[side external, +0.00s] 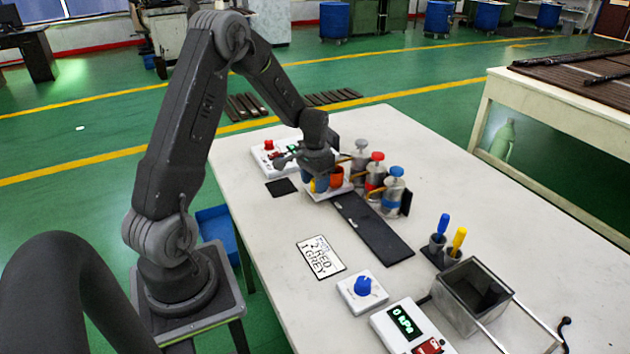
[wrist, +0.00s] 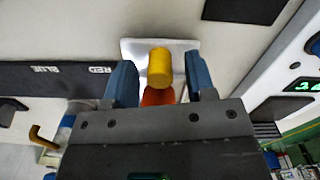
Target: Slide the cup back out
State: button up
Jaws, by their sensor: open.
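An orange cup (side external: 337,177) stands on a small white plate (side external: 343,190) at the end of the black labelled strip, close to the dispensers. A yellow cylindrical piece (wrist: 160,66) shows in front of the orange cup (wrist: 158,97) in the wrist view and looks joined to it. My gripper (side external: 321,183) is low over the plate, pointing down. In the wrist view its two blue fingers are apart, one on each side of the yellow piece, with gaps visible. My gripper body hides much of the cup.
Grey, red and blue dispensers (side external: 376,172) stand right of the cup. The black strip (side external: 373,228) runs toward the front. A card reading 2 RED 1 GREY (side external: 321,257), a blue-knob box (side external: 362,290), a pressure display (side external: 408,322) and a metal box (side external: 455,308) lie nearer.

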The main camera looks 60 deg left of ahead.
grip_shut()
dwell(0.4)
jog(key=d, duration=2.5)
jog(key=shift+d, duration=0.25)
grip_release()
jog(key=shift+r, duration=0.1)
